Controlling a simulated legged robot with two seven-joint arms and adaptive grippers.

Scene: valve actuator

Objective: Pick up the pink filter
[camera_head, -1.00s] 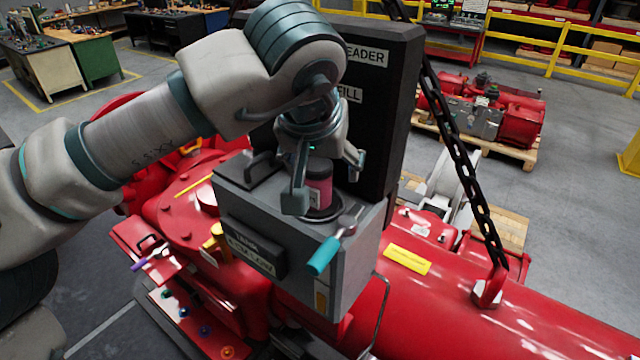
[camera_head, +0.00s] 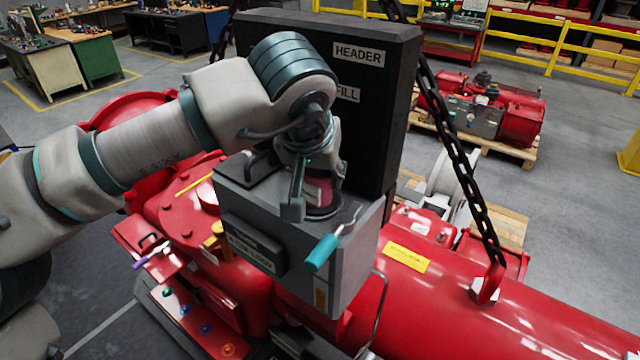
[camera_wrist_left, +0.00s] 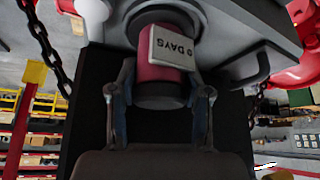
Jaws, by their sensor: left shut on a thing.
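The pink filter (camera_head: 320,193) is a short cylinder with a dark end, standing upright in the round opening on top of the grey box (camera_head: 350,262). In the left wrist view the pink filter (camera_wrist_left: 162,75) has a white label reading "DAYS". My left gripper (camera_head: 313,187) comes down over it from above, and its fingers are shut on the filter's sides. In the left wrist view the gripper's fingers (camera_wrist_left: 160,108) sit on either side of the dark end. The gripper partly hides the filter in the head view. My right gripper is not in view.
A teal-handled lever (camera_head: 323,253) sticks out at the box's front edge, close to the filter. A tall black panel (camera_head: 385,110) stands right behind. A chain (camera_head: 455,130) hangs to the right. The red valve body (camera_head: 430,310) lies below.

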